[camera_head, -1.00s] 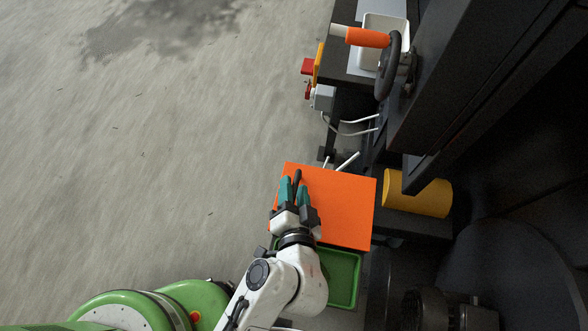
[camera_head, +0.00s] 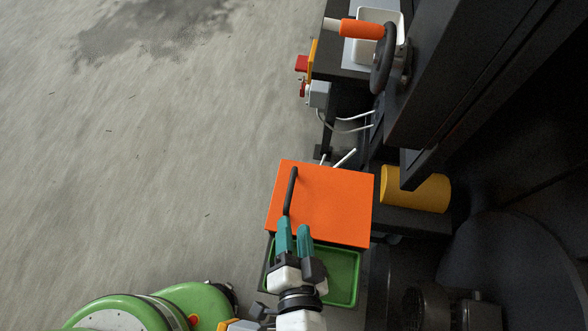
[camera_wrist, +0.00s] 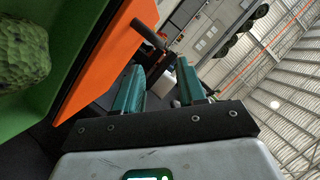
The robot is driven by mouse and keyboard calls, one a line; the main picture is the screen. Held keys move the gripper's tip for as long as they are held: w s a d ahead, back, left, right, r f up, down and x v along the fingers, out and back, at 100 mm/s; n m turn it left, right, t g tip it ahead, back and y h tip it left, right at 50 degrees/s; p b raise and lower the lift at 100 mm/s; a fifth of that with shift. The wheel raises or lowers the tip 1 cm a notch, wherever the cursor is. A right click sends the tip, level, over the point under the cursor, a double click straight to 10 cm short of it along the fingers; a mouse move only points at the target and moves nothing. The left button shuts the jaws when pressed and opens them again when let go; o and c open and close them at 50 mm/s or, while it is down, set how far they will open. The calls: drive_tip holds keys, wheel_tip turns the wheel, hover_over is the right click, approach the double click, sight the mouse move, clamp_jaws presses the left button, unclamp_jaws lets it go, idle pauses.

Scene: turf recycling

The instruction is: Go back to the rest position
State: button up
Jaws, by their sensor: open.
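My gripper (camera_head: 295,239) is open, with its two teal fingers apart and nothing between them. In the head view it is over the near edge of an orange panel (camera_head: 325,205) with a dark bar handle (camera_head: 291,190). The handle lies just beyond the fingertips, and I cannot tell from above whether they touch. In the wrist view the gripper (camera_wrist: 160,78) also shows empty, with the panel (camera_wrist: 112,50) to its left and the handle (camera_wrist: 150,35) past the fingers.
A green tray (camera_head: 345,280) is beneath my gripper. A green-grey rough lump (camera_wrist: 22,52) shows in the wrist view. A yellow cylinder (camera_head: 416,190) and dark machinery stand on the right. The concrete floor (camera_head: 130,170) on the left is clear.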

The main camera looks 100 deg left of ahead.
idle(0.3)
drive_tip(key=w+d+f+m+t+h, duration=0.1)
drive_tip(key=w+d, duration=0.2)
drive_tip(key=w, duration=0.1)
drive_tip(key=w+d+f+m+t+h, duration=0.1)
drive_tip(key=w+d+t, duration=0.1)
drive_tip(key=w, duration=0.3)
drive_tip(key=w+d+f+m+t+h, duration=0.1)
drive_tip(key=w+d+t, duration=0.1)
drive_tip(key=w+d, duration=0.2)
drive_tip(key=shift+w+d+f+h, duration=0.1)
drive_tip(key=shift+w+d+h, duration=0.25)
drive_tip(key=shift+d, duration=0.25)
drive_tip(key=w+d+f+m+t+h, duration=0.1)
drive_tip(key=w+d+m+h, duration=0.2)
drive_tip(key=d, duration=0.5)
drive_tip(key=w+d+m+t+h, duration=0.1)
drive_tip(key=w+d+t+h, duration=0.1)
drive_tip(key=w+d, duration=0.4)
drive_tip(key=s+d+m+h, duration=0.2)
drive_tip(key=d+m+h, duration=0.35)
drive_tip(key=d, duration=1.45)
drive_tip(key=s+f+g, duration=0.4)
drive_tip(key=s+f, duration=0.1)
drive_tip(key=s, duration=0.5)
drive_tip(key=shift+d+f+n, duration=0.1)
drive_tip(key=shift+n, duration=0.15)
